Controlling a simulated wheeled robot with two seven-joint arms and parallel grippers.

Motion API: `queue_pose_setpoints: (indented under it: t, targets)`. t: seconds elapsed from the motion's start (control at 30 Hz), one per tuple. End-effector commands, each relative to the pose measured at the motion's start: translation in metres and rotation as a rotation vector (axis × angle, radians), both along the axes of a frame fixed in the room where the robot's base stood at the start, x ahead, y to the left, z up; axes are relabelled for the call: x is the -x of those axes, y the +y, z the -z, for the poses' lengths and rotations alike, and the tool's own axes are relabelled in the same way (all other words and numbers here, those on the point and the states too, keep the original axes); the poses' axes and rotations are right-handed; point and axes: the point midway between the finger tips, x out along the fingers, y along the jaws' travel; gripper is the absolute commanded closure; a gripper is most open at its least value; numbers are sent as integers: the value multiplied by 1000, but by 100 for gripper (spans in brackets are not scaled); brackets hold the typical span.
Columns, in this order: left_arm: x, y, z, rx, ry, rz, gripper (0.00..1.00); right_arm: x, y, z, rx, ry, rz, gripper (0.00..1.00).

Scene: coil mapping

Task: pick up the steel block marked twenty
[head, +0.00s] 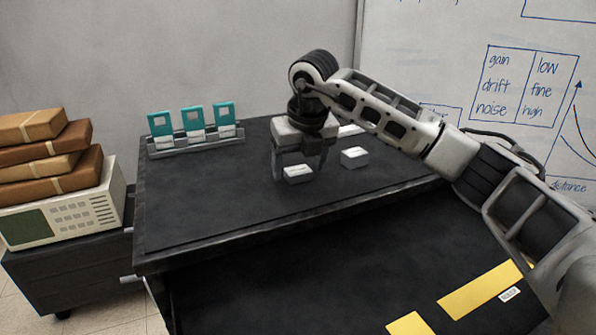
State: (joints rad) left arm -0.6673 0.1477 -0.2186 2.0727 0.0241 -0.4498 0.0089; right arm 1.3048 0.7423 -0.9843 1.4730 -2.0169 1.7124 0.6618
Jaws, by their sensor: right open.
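My right gripper (299,166) points down over the dark table with its two fingers apart. A small pale block (298,175) sits on the table just below and in front of the fingers. I cannot tell whether the fingers are around it or behind it. A second pale block (354,158) sits to the right, apart from the gripper. A third pale piece (350,130) shows farther back, partly hidden by my right arm. The markings on the blocks are too small to read, so I cannot tell which is marked twenty. My left gripper is not in view.
A rack (195,144) with three teal cards stands at the table's back left. Brown parcels (45,150) are stacked on a cream instrument (65,218) at the left. The table (200,215) is clear at the front left. A whiteboard (430,50) stands behind.

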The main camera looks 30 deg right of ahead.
Motion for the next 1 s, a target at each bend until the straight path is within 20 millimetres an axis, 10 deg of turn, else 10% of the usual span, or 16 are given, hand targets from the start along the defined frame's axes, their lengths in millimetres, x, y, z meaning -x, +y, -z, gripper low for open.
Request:
queue_pose_setpoints:
  t: [0.27, 0.43, 1.0]
  targets:
    - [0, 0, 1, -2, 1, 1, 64, -1, 0, 3, 0, -1, -1, 32]
    - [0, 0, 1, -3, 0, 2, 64, -1, 0, 3, 0, -1, -1, 79]
    - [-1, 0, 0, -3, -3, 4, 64, -2, 0, -20, -1, -5, 0, 79]
